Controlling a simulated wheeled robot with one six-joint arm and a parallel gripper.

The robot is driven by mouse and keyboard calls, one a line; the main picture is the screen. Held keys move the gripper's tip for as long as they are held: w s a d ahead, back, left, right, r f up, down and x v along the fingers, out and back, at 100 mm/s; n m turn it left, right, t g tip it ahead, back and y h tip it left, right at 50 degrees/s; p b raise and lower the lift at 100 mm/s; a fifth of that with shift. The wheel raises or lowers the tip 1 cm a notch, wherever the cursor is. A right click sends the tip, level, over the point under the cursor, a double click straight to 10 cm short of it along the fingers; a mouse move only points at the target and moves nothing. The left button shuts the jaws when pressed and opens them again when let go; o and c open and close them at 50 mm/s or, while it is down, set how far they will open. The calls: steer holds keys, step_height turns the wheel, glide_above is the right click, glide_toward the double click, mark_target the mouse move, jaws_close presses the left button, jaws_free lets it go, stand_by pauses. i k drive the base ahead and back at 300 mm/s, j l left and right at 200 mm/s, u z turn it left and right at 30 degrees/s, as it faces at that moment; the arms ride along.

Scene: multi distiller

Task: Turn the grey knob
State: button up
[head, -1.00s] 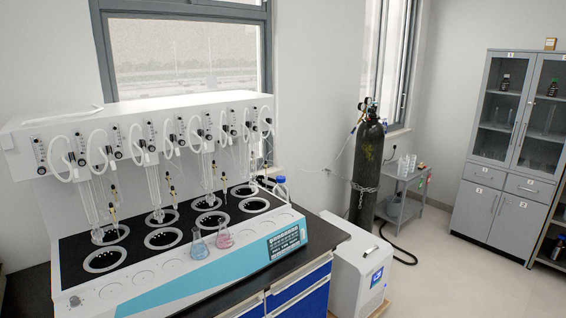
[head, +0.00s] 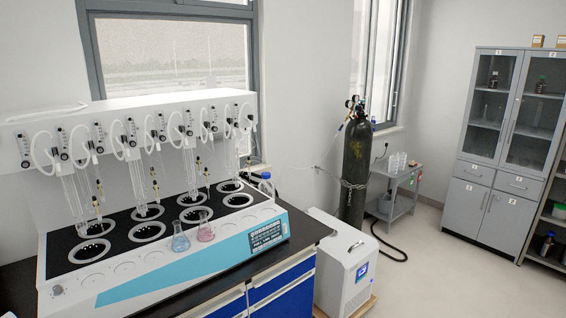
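A small grey knob (head: 58,290) sits on the white front panel of the multi distiller (head: 150,262), at its lower left corner in the head view. The distiller stands on a dark bench top. Its black top carries several round white-rimmed openings, with glass tubes above some of them. My gripper is not in view, so nothing is seen near the knob.
A blue flask (head: 180,238) and a pink flask (head: 206,230) stand on the distiller's front ledge. A white floor unit (head: 342,262) stands right of the bench (head: 282,278). Beyond are a black gas cylinder (head: 355,170), a grey cart (head: 404,190) and a grey cabinet (head: 500,150). Floor at right is clear.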

mark_target(58, 289)
steer(key=u, duration=1.8)
